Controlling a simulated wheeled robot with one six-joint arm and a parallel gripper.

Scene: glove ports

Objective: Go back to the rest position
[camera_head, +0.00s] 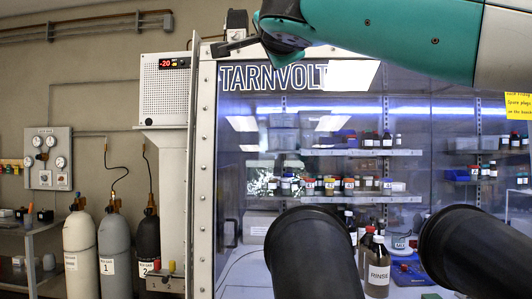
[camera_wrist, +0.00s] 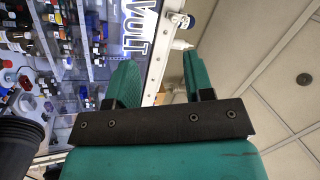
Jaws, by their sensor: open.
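My gripper (camera_wrist: 161,62) shows in the wrist view with its two teal fingers apart and nothing between them. In the head view, my teal arm reaches in from the upper right. Its dark end is at the top, in front of the upper part of the glove box (camera_head: 206,130), near the TARNVOLT lettering. The fingers are hard to make out there. The wrist view shows the box's white frame edge (camera_wrist: 158,55) beyond the fingers and the ceiling (camera_wrist: 270,70) to the right.
Two black glove ports (camera_head: 312,255) (camera_head: 475,250) stick out from the glass low down. Bottles, including a brown RINSE bottle (camera_head: 377,270), stand behind the glass. Gas cylinders (camera_head: 114,255) and a white unit reading -20 (camera_head: 163,95) are on the left.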

